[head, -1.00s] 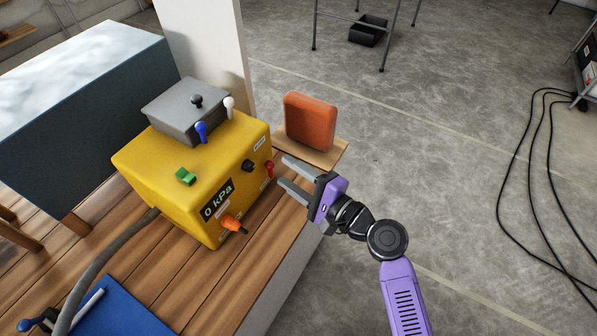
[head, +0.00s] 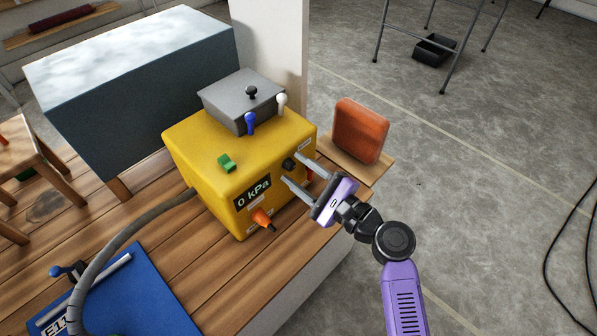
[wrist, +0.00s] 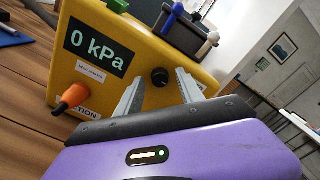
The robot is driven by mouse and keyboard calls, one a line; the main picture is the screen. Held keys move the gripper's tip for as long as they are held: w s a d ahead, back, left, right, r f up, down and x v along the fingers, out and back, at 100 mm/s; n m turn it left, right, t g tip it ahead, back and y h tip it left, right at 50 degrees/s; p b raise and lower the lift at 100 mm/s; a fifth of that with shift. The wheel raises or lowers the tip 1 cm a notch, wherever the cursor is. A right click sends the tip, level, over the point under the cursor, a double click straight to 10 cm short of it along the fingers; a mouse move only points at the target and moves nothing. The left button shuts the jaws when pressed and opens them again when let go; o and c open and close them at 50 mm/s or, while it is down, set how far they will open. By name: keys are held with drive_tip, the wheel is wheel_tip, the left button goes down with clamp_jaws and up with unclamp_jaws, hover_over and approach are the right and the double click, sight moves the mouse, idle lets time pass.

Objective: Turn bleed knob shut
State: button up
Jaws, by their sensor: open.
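The yellow box (head: 218,150) stands on the wooden deck, with a "0 kPa" display (head: 252,191) on its front. A round black knob (head: 289,164) sits on that face; it also shows in the wrist view (wrist: 160,77). I cannot read which knob is labelled bleed. An orange knob (head: 262,217) sticks out below the display. A red knob (head: 310,174) is partly hidden behind a finger. My gripper (head: 291,168) is open and empty, its fingertips near the face; in the wrist view they straddle the black knob's line. Contact cannot be told.
A grey lidded unit (head: 238,100) with blue, black and white levers tops the box, beside a green knob (head: 227,162). An orange-red block (head: 360,130) stands right of the box. A grey hose (head: 130,225) runs left.

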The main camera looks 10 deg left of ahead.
drive_tip(key=shift+a, duration=0.1)
clamp_jaws()
drive_tip(key=shift+f+n, duration=0.1)
drive_tip(key=shift+n, duration=0.2)
drive_tip(key=n+b, duration=0.3)
drive_tip(key=shift+f+n, duration=0.15)
drive_tip(key=shift+n, duration=0.15)
drive_tip(key=n+b, duration=0.3)
drive_tip(key=n, duration=0.1)
drive_tip(key=shift+n, duration=0.3)
drive_tip(key=n+b, duration=0.4)
drive_tip(key=n, duration=0.1)
drive_tip(key=shift+f, duration=0.1)
drive_tip(key=shift+n+b, duration=1.6)
drive_tip(key=shift+n, duration=0.4)
